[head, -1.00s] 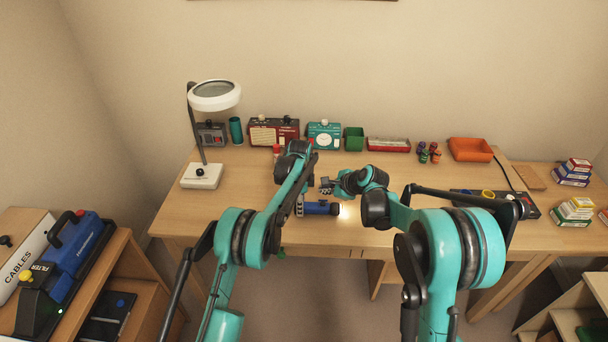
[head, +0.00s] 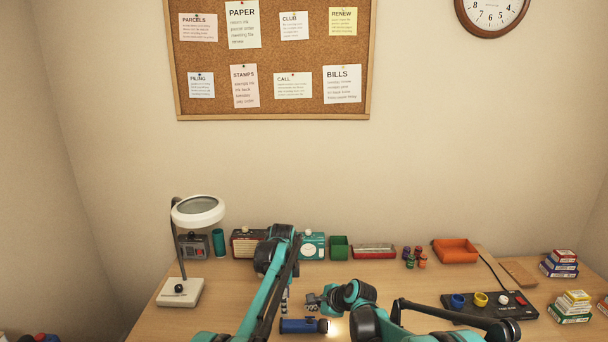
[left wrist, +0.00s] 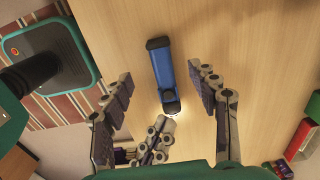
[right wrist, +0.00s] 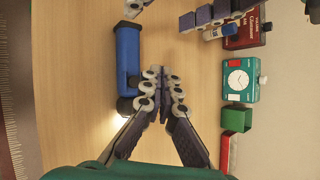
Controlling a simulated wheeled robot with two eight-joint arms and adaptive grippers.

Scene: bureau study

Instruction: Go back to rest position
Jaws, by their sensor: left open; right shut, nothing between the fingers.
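My left gripper (left wrist: 168,95) is open and empty above the desk; in the head view it is mostly hidden behind its own arm. My right gripper (right wrist: 162,75) is shut with nothing between its fingers, and it shows in the head view (head: 312,301) near the left one. A blue flashlight (head: 304,325) lies on the desk close to both grippers, its lit end throwing a bright spot. The flashlight lies ahead of the open left fingers in the left wrist view (left wrist: 164,68) and left of the shut fingers in the right wrist view (right wrist: 128,52).
A black panel (head: 488,307) and small boxes (head: 570,307) are at the right.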

